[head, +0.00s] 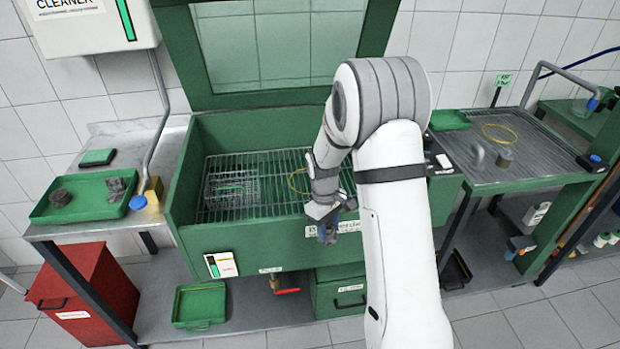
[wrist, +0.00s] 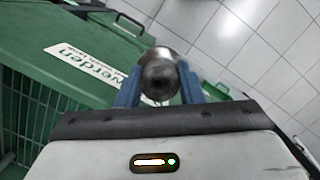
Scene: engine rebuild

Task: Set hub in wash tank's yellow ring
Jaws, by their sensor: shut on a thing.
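My gripper (head: 326,222) is in front of the wash tank (head: 225,248), near its front wall. In the wrist view its two blue fingers (wrist: 158,90) are shut on the hub (wrist: 158,72), a dark, rounded metal part. In the head view the hub is small and dark, hard to tell from the fingers. The yellow ring (head: 293,182) lies on the wire grate inside the tank, left of my wrist. My arm hides its right part. The ring's visible inside looks empty.
A wire basket (head: 232,190) stands on the grate's left. Another yellow ring (head: 499,133) lies on the right drain table (head: 540,165), near small metal parts. The left table holds a green tray (head: 110,207) with dark parts. The tank's raised green lid (head: 180,60) stands behind.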

